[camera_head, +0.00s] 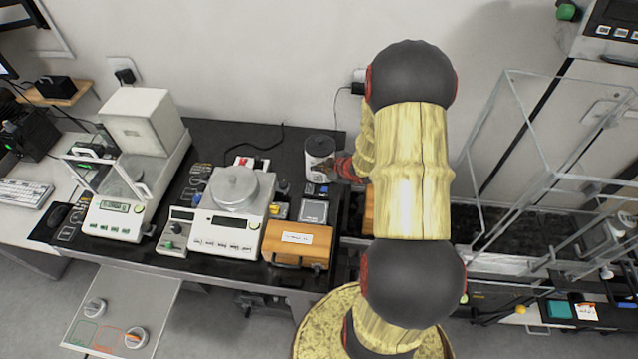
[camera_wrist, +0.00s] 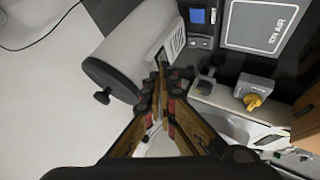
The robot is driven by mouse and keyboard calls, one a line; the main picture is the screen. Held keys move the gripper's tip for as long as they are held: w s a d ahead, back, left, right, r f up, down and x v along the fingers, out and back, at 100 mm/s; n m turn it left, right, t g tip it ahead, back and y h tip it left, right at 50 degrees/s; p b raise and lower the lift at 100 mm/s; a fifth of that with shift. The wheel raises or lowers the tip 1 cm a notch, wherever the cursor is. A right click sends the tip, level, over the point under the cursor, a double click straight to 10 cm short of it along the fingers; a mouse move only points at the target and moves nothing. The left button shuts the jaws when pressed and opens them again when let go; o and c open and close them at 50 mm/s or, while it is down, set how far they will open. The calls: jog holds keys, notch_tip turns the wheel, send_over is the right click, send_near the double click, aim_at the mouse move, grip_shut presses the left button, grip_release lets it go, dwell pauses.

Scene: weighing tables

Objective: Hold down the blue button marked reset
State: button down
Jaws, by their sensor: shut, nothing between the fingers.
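The blue button (camera_wrist: 197,16) is a small square on a dark panel at the top of the wrist view, with small lettering beside it too small to read. It also shows in the head view (camera_head: 323,189), on the dark table just below a grey-white canister. My gripper (camera_wrist: 164,78) is shut and empty. In the wrist view its fingertips lie below and left of the button, apart from it in the picture. The gap in depth is hard to tell. In the head view my arm hides much of the area to the right of the button.
The canister (camera_wrist: 125,62) is close beside my fingertips. A grey ON AIR plate (camera_wrist: 262,22) and a box with a yellow knob (camera_wrist: 254,101) are to the right. A balance (camera_head: 226,222) and a wooden case (camera_head: 297,243) stand on the table (camera_head: 262,137).

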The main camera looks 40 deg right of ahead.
aim_at(322, 190)
dwell(0.3)
notch_tip(322, 190, down, 9)
jog(key=b, duration=0.7)
jog(key=shift+r, duration=0.1)
jog(key=shift+b, duration=0.3)
dwell(0.9)
jog(key=shift+f+b, duration=0.3)
jog(key=shift+f, duration=0.1)
jog(key=shift+s+f, duration=0.1)
jog(key=shift+f, duration=0.3)
dwell(3.1)
jog(key=shift+r, duration=0.2)
jog(key=shift+r+p, duration=0.5)
jog(key=shift+r, duration=0.15)
jog(key=shift+r+p, duration=2.15)
jog(key=shift+r, duration=0.35)
